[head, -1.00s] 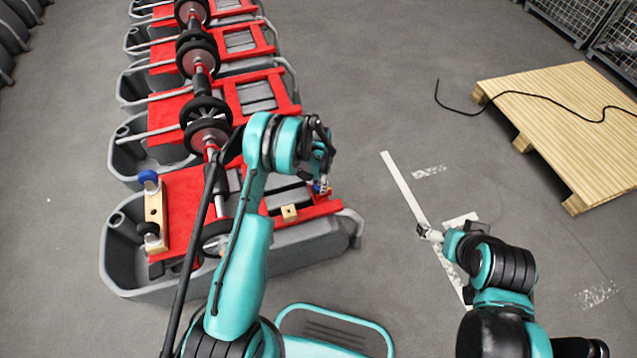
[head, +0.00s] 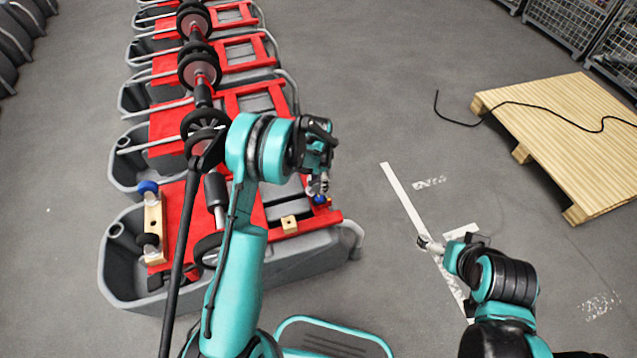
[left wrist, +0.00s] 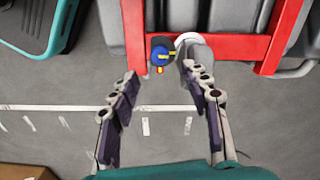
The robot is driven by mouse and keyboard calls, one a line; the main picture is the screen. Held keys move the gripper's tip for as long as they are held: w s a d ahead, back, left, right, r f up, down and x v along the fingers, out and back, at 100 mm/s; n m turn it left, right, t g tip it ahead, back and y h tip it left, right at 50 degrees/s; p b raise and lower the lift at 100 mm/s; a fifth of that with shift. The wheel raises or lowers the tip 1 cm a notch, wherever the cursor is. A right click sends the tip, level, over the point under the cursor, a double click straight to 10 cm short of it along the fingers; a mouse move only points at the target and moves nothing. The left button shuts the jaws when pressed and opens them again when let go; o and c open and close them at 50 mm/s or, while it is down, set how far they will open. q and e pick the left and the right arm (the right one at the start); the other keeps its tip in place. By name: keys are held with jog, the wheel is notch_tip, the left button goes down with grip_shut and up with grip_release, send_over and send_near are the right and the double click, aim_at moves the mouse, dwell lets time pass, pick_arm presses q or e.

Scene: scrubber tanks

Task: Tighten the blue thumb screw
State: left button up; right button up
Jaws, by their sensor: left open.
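The blue thumb screw (head: 319,199) shows at the right end of the nearest tank's red frame. In the left wrist view the blue knob (left wrist: 159,53) sits beside the red frame, with a small yellow and red piece under it. My left gripper (head: 318,188) is just above it in the head view and partly covers it. In the left wrist view the left gripper's (left wrist: 160,74) fingers are spread and empty, with the knob beyond the gap between their tips. My right gripper (head: 427,244) is over the floor, away from the tank; its jaws are too small to judge.
Several grey tanks with red frames (head: 235,45) line up behind. A wooden pallet (head: 560,135) with a black cable lies at right. The floor between is open.

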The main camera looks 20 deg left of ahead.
aim_at(319, 197)
pick_arm(q)
jog(key=n+p, duration=0.1)
jog(key=n, duration=0.3)
jog(key=shift+n, duration=0.3)
jog(key=n+p, duration=0.1)
jog(key=n, duration=0.4)
jog(key=n+p, duration=0.1)
jog(key=n, duration=0.4)
jog(key=shift+f, duration=0.1)
jog(key=n, duration=0.2)
jog(key=shift+f+n, duration=0.1)
jog(key=shift+n, duration=0.3)
jog(key=shift+f+n, duration=0.15)
jog(key=shift+n, duration=0.15)
notch_tip(319, 197, down, 8)
jog(key=b, duration=0.3)
jog(key=shift+r, duration=0.2)
